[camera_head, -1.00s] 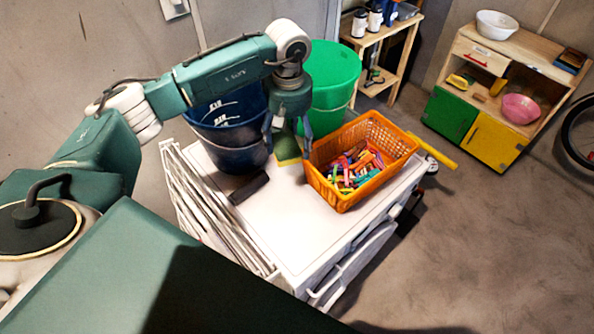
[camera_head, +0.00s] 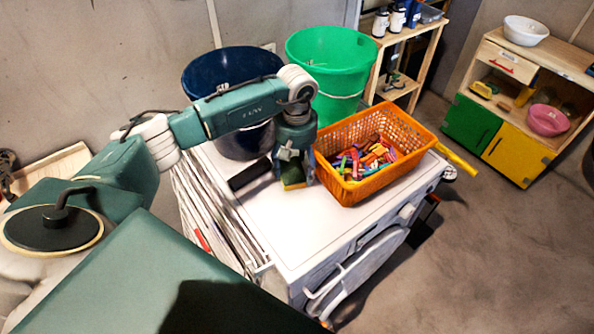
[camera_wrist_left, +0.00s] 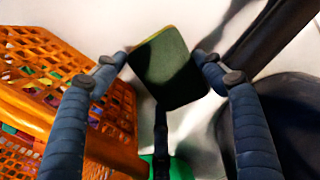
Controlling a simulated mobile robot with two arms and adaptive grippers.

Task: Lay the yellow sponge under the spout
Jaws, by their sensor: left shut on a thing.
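My left gripper (camera_head: 295,172) is shut on the yellow sponge (camera_head: 292,184), low over the white machine top (camera_head: 300,228), between the orange basket and a dark block. Whether the sponge touches the top is unclear. In the left wrist view the sponge (camera_wrist_left: 168,68) shows its dark green face between the fingertips of the left gripper (camera_wrist_left: 167,68), with a thin yellow edge. I cannot make out a spout in either view. My right gripper is not in view.
The orange basket (camera_head: 340,188) with colourful pegs stands right of the gripper. A dark block (camera_head: 250,174) lies left of it. A blue bucket (camera_head: 215,75) and a green bucket (camera_head: 335,65) stand behind. The front of the machine top is clear.

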